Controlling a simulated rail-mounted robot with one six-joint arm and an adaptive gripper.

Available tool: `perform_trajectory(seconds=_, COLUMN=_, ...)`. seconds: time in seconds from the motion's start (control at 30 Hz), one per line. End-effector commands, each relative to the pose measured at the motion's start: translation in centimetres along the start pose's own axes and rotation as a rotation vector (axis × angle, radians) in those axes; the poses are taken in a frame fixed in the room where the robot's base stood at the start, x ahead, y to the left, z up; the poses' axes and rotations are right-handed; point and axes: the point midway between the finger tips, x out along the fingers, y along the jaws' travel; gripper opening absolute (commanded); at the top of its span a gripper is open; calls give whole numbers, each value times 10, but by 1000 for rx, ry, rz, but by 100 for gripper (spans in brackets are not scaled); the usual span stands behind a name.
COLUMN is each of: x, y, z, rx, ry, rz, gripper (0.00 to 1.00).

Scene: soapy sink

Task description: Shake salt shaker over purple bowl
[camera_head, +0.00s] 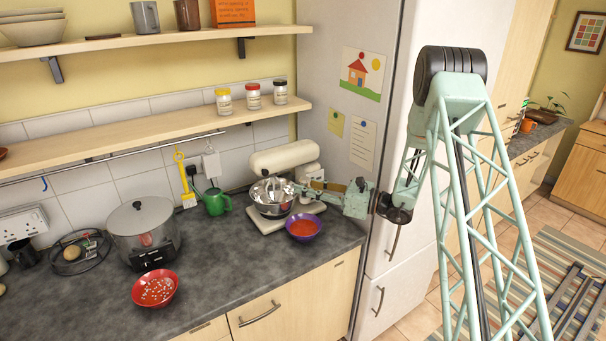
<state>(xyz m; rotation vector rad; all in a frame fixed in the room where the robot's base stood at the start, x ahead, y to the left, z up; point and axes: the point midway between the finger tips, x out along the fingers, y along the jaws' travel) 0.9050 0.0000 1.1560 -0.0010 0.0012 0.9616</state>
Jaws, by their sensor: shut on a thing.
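The purple bowl (290,236) stands on the dark counter in front of the mixer, with an orange-red filling in it. My gripper (298,187) reaches in from the right, above and behind the purple bowl as seen here, overlapping the mixer's steel bowl. It is shut on a small pale, shiny thing, which seems to be the salt shaker; its outline and tilt are hard to tell against the steel. No grains are visible in the air.
A cream stand mixer (283,158) with a steel bowl (270,208) is close to my gripper. A green mug (216,202), a grey cooker (142,220) and a red bowl (155,288) with white bits stand leftward. Three lidded jars (253,97) sit on the shelf. The fridge (330,130) is at right.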

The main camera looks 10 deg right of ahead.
Motion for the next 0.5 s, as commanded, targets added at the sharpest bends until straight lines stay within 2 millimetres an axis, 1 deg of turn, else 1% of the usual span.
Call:
perform_trajectory(seconds=0.03, x=3, y=-3, z=8, rx=-1, ry=-1, rz=1, gripper=10)
perform_trajectory(seconds=0.2, x=8, y=-9, z=16, rx=-1, ry=-2, rz=1, gripper=10)
perform_trajectory(seconds=0.5, x=10, y=-11, z=18, rx=1, ry=-2, rz=1, gripper=10)
